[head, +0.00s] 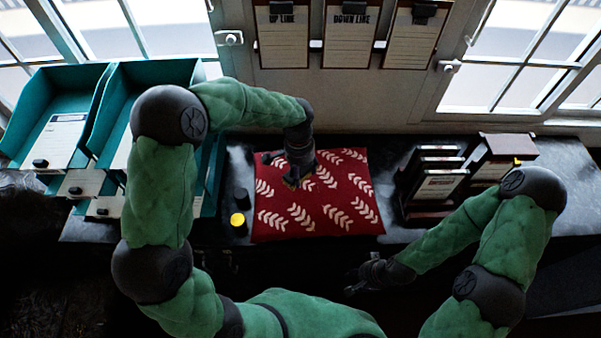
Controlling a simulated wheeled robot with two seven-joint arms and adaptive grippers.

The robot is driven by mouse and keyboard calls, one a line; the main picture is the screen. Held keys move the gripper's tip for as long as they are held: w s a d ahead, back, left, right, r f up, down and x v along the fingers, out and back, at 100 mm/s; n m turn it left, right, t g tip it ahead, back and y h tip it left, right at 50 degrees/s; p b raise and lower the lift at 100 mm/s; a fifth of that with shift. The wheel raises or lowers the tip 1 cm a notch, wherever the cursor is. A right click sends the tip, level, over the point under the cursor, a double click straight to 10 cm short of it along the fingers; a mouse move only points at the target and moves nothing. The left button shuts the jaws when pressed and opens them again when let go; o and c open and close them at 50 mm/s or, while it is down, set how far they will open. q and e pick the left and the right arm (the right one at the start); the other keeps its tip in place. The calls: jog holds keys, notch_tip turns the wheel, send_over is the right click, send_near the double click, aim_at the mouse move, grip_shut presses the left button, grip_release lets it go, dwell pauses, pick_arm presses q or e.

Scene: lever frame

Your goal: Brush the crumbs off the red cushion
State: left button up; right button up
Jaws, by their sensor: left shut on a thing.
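The red cushion (352,213) with white leaf-like sprigs lies flat on the dark counter below the wall cards. My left gripper (293,172) is over the cushion's upper left part, pointing down. It is shut on a small dark thing with a yellowish edge (290,184), which looks like a brush but is mostly hidden by the gripper. I cannot tell whether it touches the cloth. No crumbs can be made out at this size. My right gripper (358,281) is low in front of the counter, away from the cushion; its fingers are too dark to read.
A small dark cylinder (242,196) and a yellow-topped one (238,220) stand close to the cushion's left edge. Teal trays (140,85) are at the left. Dark racks with cards (437,186) stand right of the cushion. Cards (350,40) hang on the wall behind.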

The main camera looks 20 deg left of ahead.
pick_arm(q)
jog(key=shift+w+a+r+p, duration=0.15)
jog(key=shift+r+p, duration=0.3)
jog(key=shift+r, duration=0.45)
jog(key=shift+r+p, duration=0.3)
jog(key=shift+r, duration=0.35)
